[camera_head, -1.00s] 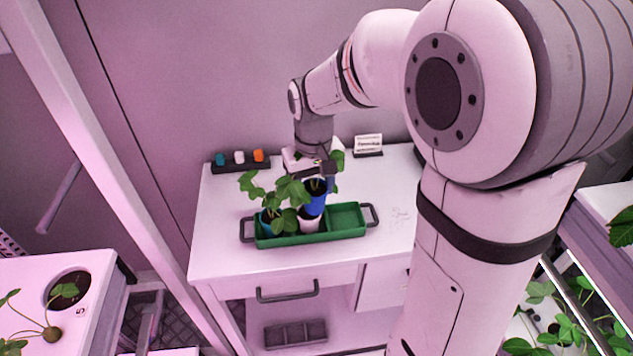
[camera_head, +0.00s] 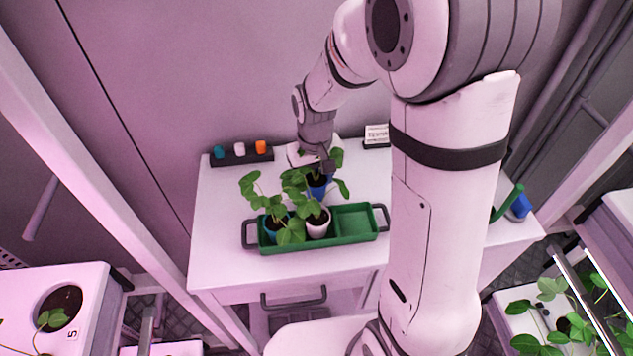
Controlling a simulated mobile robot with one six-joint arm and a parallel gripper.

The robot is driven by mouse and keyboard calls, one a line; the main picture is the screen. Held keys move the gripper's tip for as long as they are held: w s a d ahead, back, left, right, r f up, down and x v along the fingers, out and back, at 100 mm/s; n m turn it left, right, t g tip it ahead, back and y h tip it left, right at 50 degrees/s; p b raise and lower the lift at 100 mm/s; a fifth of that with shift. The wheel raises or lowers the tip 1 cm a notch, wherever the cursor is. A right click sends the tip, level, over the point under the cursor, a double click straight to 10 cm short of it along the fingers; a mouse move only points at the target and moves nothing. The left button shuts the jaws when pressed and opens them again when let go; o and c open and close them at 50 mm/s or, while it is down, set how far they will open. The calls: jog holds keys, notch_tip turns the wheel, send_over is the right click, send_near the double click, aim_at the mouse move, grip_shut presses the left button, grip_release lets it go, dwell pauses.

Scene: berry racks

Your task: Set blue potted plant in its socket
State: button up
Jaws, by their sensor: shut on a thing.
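The blue potted plant (camera_head: 317,190) is a dark blue pot of soil with green leaves. My gripper (camera_head: 318,166) is shut on it from behind, partly hidden by leaves, just behind the green tray (camera_head: 362,243) on the white table. Whether the pot's base touches the table is hidden. A white potted plant (camera_head: 318,228) and a teal potted plant (camera_head: 270,232) stand in the tray, whose right compartment is empty. A white rack (camera_head: 88,280) at the lower left has a dark round socket (camera_head: 62,303) marked 5, with a small seedling at its edge.
A black holder (camera_head: 240,155) with teal, white and orange caps stands at the table's back left. A sign (camera_head: 376,136) stands at the back. A blue item with a green handle (camera_head: 520,206) lies at the right. More plants (camera_head: 565,318) grow at the lower right.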

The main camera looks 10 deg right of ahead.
jog(key=shift+f, duration=1.15)
jog(key=shift+f, duration=0.15)
jog(key=o, duration=1.1)
